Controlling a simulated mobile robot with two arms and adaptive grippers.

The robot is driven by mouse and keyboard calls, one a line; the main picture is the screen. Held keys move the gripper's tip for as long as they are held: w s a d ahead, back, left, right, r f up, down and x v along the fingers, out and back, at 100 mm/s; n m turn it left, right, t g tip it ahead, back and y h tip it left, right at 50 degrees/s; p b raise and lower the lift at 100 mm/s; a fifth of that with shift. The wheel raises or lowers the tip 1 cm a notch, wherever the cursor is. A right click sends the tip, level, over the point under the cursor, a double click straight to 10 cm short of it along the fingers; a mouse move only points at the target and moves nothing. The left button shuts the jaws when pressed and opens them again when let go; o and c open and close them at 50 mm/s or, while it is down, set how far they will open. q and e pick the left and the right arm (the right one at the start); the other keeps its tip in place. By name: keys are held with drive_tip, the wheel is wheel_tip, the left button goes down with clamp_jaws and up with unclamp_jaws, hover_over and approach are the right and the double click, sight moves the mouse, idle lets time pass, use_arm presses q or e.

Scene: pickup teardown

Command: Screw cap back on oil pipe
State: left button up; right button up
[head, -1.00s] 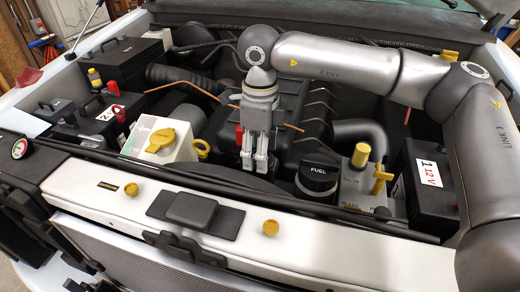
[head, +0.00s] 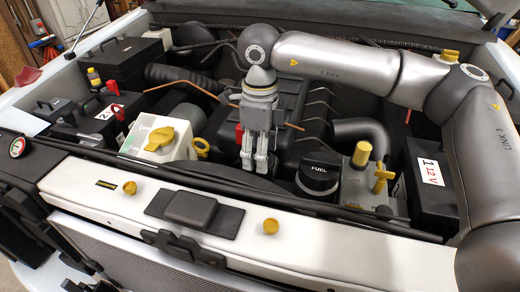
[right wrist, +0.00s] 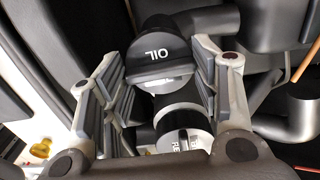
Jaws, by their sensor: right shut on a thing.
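The black cap lettered OIL (right wrist: 158,58) shows between the fingers of my right gripper (right wrist: 160,75) in the right wrist view, and the gripper is shut on it. The oil cap is not clearly visible there, hidden by the fingers. The oil pipe's mouth is hidden below, so I cannot tell whether the cap touches it. My left gripper is not in view.
A white reservoir with a yellow cap (head: 160,138) stands left of the gripper. A 12 V battery (head: 430,185) is at the right. The white front crossmember (head: 90,190) runs across the near side. A thin orange rod (head: 292,127) shows beside the gripper.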

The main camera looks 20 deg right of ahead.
drive_tip(key=shift+f+b, duration=0.2)
drive_tip(key=shift+b, duration=0.15)
drive_tip(key=o, duration=1.1)
drive_tip(key=shift+r, duration=0.1)
drive_tip(key=shift+c, duration=0.2)
drive_tip(key=shift+r, duration=0.1)
